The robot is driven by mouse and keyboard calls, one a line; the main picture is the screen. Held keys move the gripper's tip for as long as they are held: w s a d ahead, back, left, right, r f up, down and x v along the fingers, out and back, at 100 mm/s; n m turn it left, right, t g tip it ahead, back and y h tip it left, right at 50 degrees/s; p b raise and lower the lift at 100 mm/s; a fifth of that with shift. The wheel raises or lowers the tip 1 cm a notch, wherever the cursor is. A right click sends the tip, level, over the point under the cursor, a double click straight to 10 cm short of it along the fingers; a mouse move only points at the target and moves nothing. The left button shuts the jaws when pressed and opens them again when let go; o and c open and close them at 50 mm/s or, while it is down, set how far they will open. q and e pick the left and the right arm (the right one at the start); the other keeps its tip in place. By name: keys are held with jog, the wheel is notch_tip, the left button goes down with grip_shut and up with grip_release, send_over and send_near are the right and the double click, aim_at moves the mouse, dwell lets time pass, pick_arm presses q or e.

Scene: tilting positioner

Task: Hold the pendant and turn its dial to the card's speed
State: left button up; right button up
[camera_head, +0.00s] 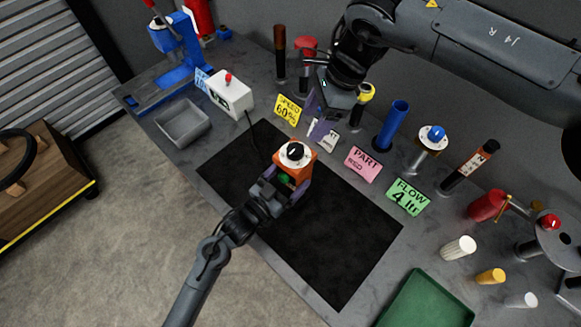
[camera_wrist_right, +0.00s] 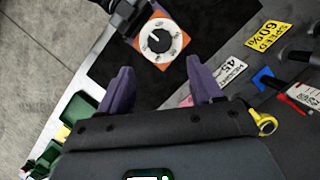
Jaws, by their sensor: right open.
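The orange pendant (camera_head: 305,172) is above the black mat. On its top is a white dial plate with a black knob (camera_head: 294,151). The knob also shows in the right wrist view (camera_wrist_right: 158,40). My left gripper (camera_head: 282,188) is shut on the pendant from the near side. My right gripper (camera_head: 318,115) is open and empty, behind the pendant and apart from it. Its purple fingers spread wide in the right wrist view (camera_wrist_right: 160,88), with the dial beyond them. The yellow card (camera_head: 287,110) reads "SPEED 60%" and stands behind the mat. It also shows in the right wrist view (camera_wrist_right: 266,36).
A pink card (camera_head: 363,164) and a green card (camera_head: 408,197) stand right of the mat (camera_head: 335,245). A white box with a red button (camera_head: 231,94) and a grey tray (camera_head: 183,123) are at left. Posts and valves line the back. A green tray (camera_head: 425,300) is at front right.

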aim_at(295, 148)
jog(key=m, duration=0.4)
jog(key=shift+s+r, duration=0.1)
jog(key=shift+s, duration=0.05)
jog(key=shift+a+r+m+h, duration=0.7)
jog(key=shift+a+m+h, duration=1.3)
jog(key=shift+m, duration=5.5)
jog(key=shift+t, duration=0.4)
jog(key=f, duration=1.1)
jog(key=shift+s, duration=0.25)
